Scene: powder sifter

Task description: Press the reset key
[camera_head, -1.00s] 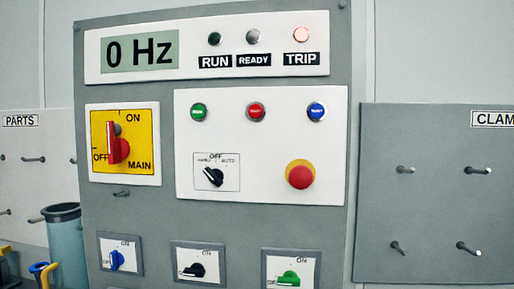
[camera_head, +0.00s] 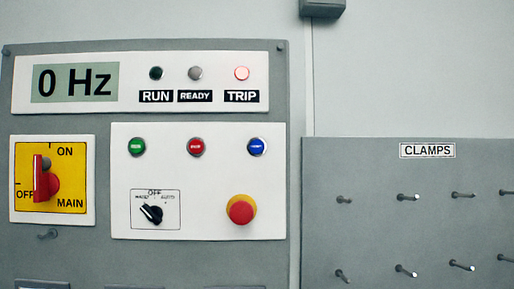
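The blue push button (camera_head: 258,147) with small white lettering sits at the right end of the button row on the white control plate (camera_head: 180,228). Its lettering is too small to read surely. To its left are a red button (camera_head: 196,147) and a green button (camera_head: 136,147). The TRIP lamp (camera_head: 242,73) above glows pinkish red. The RUN lamp (camera_head: 156,73) and READY lamp (camera_head: 195,73) look dark or grey. The display (camera_head: 75,82) reads 0 Hz. Neither of my grippers is in view.
A red emergency knob (camera_head: 241,209) on yellow and a black selector (camera_head: 152,214) sit below the buttons. The red main switch (camera_head: 44,180) on yellow is at left. Pegs stick out of the grey CLAMPS board (camera_head: 375,220) at right.

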